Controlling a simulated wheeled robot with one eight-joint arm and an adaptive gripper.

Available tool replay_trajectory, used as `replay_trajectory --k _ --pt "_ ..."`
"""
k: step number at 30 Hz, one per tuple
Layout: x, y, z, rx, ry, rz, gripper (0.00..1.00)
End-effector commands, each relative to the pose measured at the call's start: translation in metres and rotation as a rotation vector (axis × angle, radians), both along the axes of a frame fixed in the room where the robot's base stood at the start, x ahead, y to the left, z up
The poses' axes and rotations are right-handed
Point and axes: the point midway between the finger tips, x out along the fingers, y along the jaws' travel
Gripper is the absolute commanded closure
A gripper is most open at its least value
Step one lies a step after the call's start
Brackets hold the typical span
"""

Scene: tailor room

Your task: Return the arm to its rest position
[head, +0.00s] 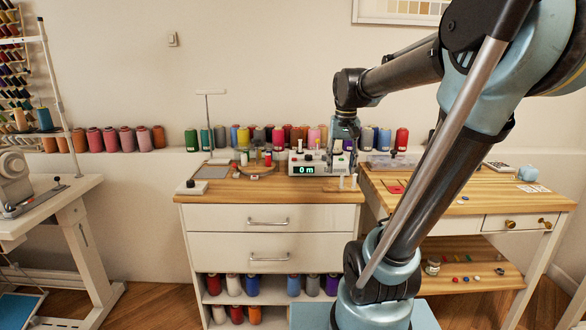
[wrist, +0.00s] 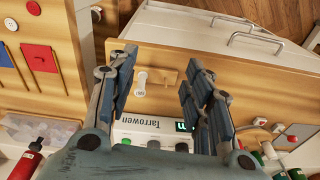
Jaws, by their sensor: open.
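My arm reaches in from the right of the head view, bent over the drawer cabinet. My gripper (head: 343,135) hangs down near the back of the cabinet top, by a white meter box (head: 308,168) with a green "0 m" display. In the wrist view my gripper (wrist: 160,63) has its two blue-grey fingers spread apart, with nothing held between them. A white spool-like piece (wrist: 141,84) on a small wooden strip shows in the gap, apart from the fingers.
The drawer cabinet (head: 225,218) stands in the middle. A wooden table (head: 470,205) is at right and a sewing table (head: 45,205) at left. Several thread cones (head: 110,139) line the back ledge. A thread stand (head: 209,115) rises at the cabinet's back left.

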Motion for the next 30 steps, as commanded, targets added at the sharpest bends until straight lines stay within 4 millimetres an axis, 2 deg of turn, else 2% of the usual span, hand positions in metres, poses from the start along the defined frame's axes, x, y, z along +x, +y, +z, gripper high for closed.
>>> replay_trajectory --k 1,6,18,24,30 --pt "-0.016 -0.004 -0.01 -0.001 -0.006 0.004 0.54" --pt "-0.059 -0.015 -0.044 -0.005 -0.027 0.026 0.54" --pt "-0.147 -0.032 -0.137 -0.019 -0.075 0.077 0.54" --pt "-0.169 -0.035 -0.167 -0.025 -0.089 0.093 0.54" --pt "-0.174 -0.035 -0.174 -0.026 -0.092 0.096 0.54"
